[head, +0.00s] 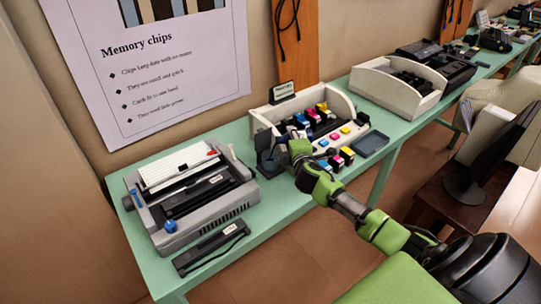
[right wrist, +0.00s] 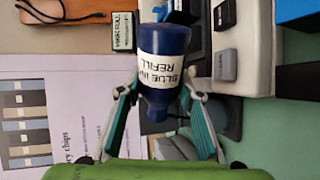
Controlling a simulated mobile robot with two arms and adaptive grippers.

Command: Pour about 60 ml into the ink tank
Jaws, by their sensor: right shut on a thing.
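In the right wrist view, my right gripper (right wrist: 162,84) is shut on a dark blue bottle (right wrist: 174,40) labelled "BLUE INK REFILL". That view is turned sideways, and the bottle looks tipped over, its narrow end towards the picture's bottom. Whether ink runs out cannot be seen. In the head view, my right arm reaches to the left end of an open, cream-walled printer (head: 341,103) with coloured cartridges (head: 322,108) inside. A dark grey piece (head: 266,142) stands beside that end; I cannot tell whether it is the ink tank. My left gripper is not in view.
A grey machine (head: 187,243) stands left on the green table (head: 279,203), with a black bar-shaped part (head: 211,247) in front. Loose cartridges (head: 346,154) and a dark tray (head: 371,144) lie near the printer. A small sign (head: 281,91) stands behind it. Another cream unit (head: 400,104) stands further right.

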